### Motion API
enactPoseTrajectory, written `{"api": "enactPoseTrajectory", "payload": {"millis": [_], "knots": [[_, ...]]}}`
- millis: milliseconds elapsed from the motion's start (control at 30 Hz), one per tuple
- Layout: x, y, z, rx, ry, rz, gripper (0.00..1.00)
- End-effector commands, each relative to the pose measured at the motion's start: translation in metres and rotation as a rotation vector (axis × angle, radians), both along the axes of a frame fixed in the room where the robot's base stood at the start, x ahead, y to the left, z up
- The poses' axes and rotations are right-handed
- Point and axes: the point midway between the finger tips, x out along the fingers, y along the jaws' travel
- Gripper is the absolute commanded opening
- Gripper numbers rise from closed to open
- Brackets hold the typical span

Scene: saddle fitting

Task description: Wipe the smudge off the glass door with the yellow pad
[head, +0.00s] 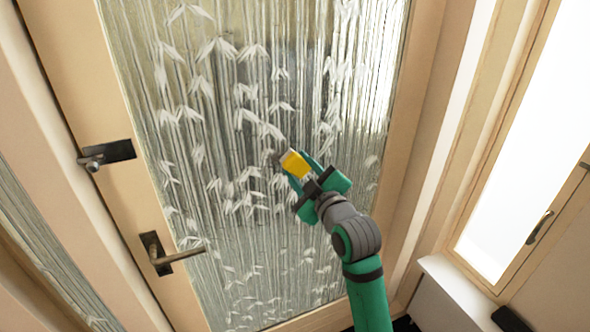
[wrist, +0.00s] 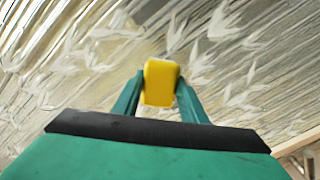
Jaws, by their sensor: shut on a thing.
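The glass door (head: 330,95) has a wooden frame and patterned glass with white leaf and stalk shapes. My gripper (head: 301,167) is shut on the yellow pad (head: 294,163), in front of the middle of the glass. In the wrist view the yellow pad (wrist: 160,82) sits between the two green fingers. A small grey-brown patch, seemingly the smudge (head: 269,155), shows just left of the pad in the head view. I cannot tell whether the pad touches the glass. The smudge cannot be made out in the wrist view.
A dark lock plate with a knob (head: 108,156) and a lever handle (head: 178,257) stick out on the door's left stile. At right is a bright window (head: 525,170) with a pale sill (head: 455,292) below it. The glass around the pad is free of objects.

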Motion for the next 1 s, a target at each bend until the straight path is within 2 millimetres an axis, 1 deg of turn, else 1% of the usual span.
{"api": "enactPoseTrajectory", "payload": {"millis": [100, 300, 433, 667, 1000], "knots": [[0.003, -0.011, -0.001, 0.001, 0.002, -0.004, 0.21], [0.007, -0.025, 0.0, 0.002, 0.001, -0.003, 0.21], [0.008, -0.028, 0.0, 0.001, 0.001, -0.002, 0.21], [0.01, -0.024, 0.0, 0.0, -0.001, 0.001, 0.21], [0.001, 0.001, -0.001, 0.0, 0.0, 0.004, 0.21]]}}
